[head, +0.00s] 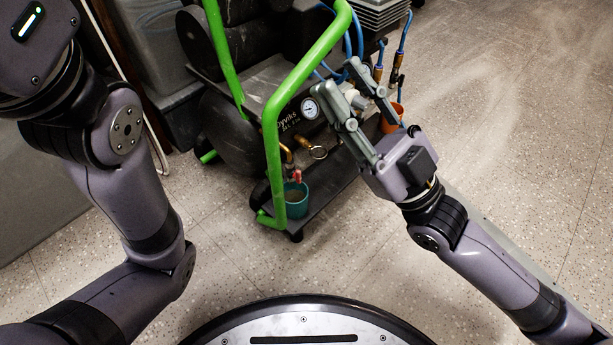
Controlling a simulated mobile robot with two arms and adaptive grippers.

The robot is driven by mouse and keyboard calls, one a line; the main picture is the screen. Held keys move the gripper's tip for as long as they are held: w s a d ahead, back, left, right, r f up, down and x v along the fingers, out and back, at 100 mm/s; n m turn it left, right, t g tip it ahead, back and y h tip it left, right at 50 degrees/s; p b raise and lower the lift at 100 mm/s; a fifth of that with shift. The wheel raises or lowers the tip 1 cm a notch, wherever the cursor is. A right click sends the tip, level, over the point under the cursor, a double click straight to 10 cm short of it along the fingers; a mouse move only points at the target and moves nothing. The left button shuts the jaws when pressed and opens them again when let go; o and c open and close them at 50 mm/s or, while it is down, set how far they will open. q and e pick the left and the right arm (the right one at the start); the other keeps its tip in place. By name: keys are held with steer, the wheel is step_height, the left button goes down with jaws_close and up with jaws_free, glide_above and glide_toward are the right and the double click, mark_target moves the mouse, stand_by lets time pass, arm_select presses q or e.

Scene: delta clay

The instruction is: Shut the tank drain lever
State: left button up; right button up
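A small red lever (298,176) sits on a brass fitting low on the front of the compressor, just above a teal bucket (296,200). It looks like the tank drain lever, but it is too small to tell its exact setting. My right gripper (334,77) is open, its two grey fingers spread in front of the compressor near the gauge. It is above and to the right of the red lever and apart from it in the picture. I cannot tell whether the fingers touch anything. My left arm shows at the left, but its gripper is out of view.
The compressor's green tube frame (272,150) stands left of the red lever. Blue hoses and an orange bucket (392,118) are on the right. Open speckled floor (500,130) lies to the right.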

steer(key=s+d+f+m+g+h, duration=0.1)
steer(key=d+f+m+h, duration=0.15)
steer(key=f, duration=0.75)
steer(key=s+d+f+m+h, duration=0.1)
steer(key=d+f+m+h, duration=0.2)
steer(key=f, duration=0.6)
steer(key=s+d+f+m+g+h, duration=0.15)
steer(key=f+h, duration=0.25)
steer(key=f, duration=0.6)
steer(key=b, duration=0.2)
glide_toward(300, 177)
steer(key=shift+t, duration=0.25)
steer(key=p+x, duration=0.3)
steer(key=x, duration=0.4)
steer(key=shift+f, duration=0.1)
steer(key=shift+w+a+f, duration=0.1)
steer(key=shift+w+a, duration=0.35)
steer(key=shift+a, duration=0.05)
steer(key=shift+c, duration=0.2)
jaws_close()
